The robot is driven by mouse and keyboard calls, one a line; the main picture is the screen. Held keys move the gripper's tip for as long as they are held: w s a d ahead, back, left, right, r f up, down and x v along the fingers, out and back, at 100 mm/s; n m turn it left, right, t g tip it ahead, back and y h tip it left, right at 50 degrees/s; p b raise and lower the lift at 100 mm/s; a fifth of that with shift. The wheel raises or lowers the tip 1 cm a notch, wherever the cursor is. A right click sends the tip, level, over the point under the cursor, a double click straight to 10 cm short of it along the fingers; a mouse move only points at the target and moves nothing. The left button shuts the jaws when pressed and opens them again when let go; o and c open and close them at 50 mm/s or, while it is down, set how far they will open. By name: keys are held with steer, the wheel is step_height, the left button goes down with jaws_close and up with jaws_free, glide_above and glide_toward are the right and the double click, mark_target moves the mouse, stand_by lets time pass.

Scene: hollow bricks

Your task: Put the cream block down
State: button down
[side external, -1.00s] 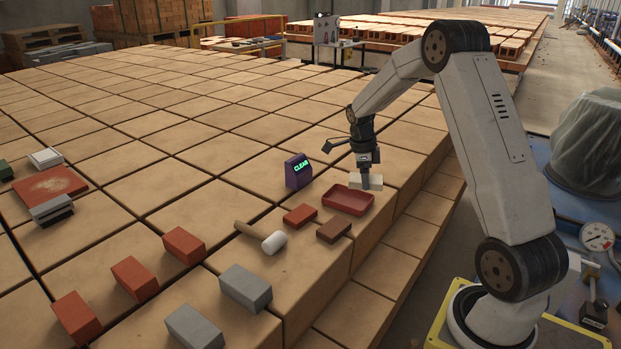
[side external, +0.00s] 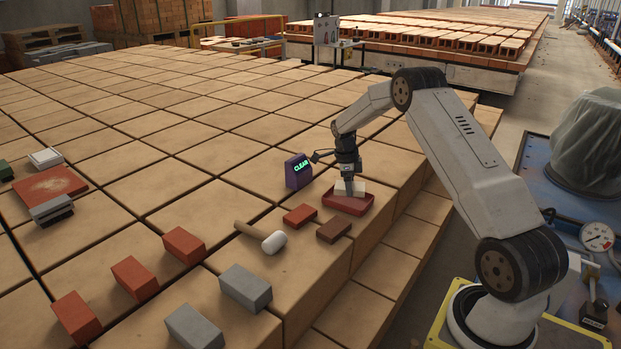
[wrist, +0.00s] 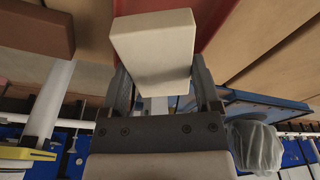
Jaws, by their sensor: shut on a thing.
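The cream block (side external: 356,188) is between the fingers of my gripper (side external: 348,190), at the red tray (side external: 340,206) in the side view. My gripper is shut on it. In the wrist view the cream block (wrist: 155,48) fills the space between the two fingers (wrist: 160,95), and a red surface of the tray (wrist: 218,25) shows just beyond it. The block appears over or in the tray; I cannot tell whether it touches the tray floor.
A purple display reading CLEAR (side external: 298,171) stands left of the tray. A small red brick (side external: 299,215), a brown brick (side external: 334,229) and a white-headed mallet (side external: 270,240) lie nearby. Two grey blocks (side external: 246,288) and several red bricks (side external: 184,245) lie farther left and nearer the camera.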

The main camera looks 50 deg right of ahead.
mark_target(348, 202)
steer(key=shift+w+d+f, duration=0.1)
steer(key=shift+w+f, duration=0.1)
steer(key=shift+f, duration=1.65)
steer(key=shift+f, duration=0.15)
jaws_free()
steer(key=r, duration=0.4)
steer(key=w+r, duration=0.1)
steer(key=r, duration=0.7)
steer(key=shift+w+a+r, duration=0.1)
steer(key=shift+w+a, duration=0.25)
steer(key=shift+a, duration=0.05)
